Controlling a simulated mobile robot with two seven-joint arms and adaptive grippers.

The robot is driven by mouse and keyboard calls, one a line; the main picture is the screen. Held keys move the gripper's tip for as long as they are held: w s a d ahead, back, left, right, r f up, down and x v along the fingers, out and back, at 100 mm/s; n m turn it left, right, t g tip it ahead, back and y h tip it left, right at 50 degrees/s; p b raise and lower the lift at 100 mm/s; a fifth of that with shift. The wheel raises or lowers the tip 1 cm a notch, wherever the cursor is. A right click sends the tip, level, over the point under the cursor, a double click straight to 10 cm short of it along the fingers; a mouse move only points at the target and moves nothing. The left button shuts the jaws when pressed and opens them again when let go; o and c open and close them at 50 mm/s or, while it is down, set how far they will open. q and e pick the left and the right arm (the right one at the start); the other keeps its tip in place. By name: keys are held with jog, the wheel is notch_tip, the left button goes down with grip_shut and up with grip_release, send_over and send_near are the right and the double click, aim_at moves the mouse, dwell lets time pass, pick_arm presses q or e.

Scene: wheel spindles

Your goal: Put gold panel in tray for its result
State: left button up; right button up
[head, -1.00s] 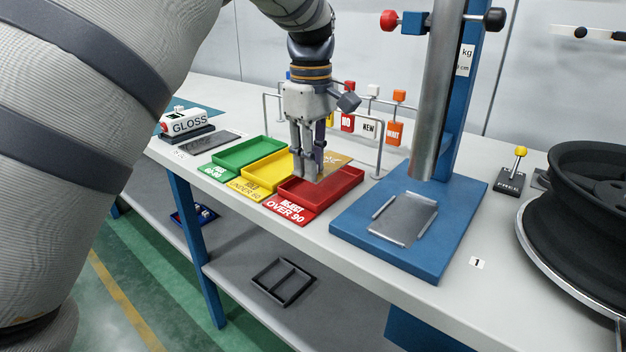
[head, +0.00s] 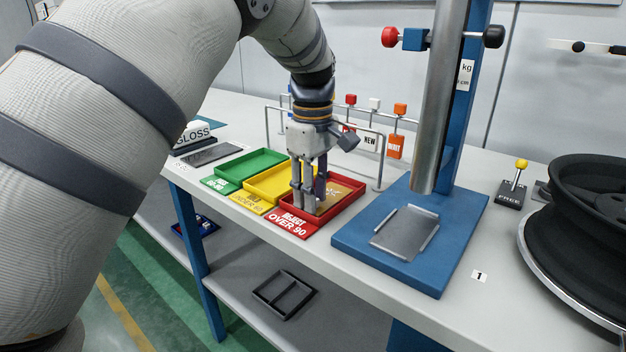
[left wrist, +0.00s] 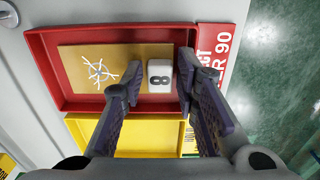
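The gold panel (head: 340,193) lies inside the red tray (head: 352,203), whose label reads "REJECT OVER 90". In the left wrist view the panel (left wrist: 108,72) looks flat in the tray (left wrist: 45,55), with a white starburst mark and a small white block (left wrist: 160,76) marked 8 near one end. My left gripper (head: 311,203) points down into the red tray. Its fingers (left wrist: 160,80) are apart, one on each side of the white block, with visible gaps. My right gripper is in neither view.
The yellow tray (head: 268,184) and green tray (head: 250,163) stand left of the red one. A metal rail (head: 381,160) with hanging tags is behind. A blue press base (head: 440,255) stands right, then a black wheel (head: 585,225). The bench front strip is clear.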

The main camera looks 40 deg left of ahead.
pick_arm(q)
notch_tip(320, 180, up, 12)
jog(key=shift+f+b, duration=0.15)
jog(key=shift+b, duration=0.15)
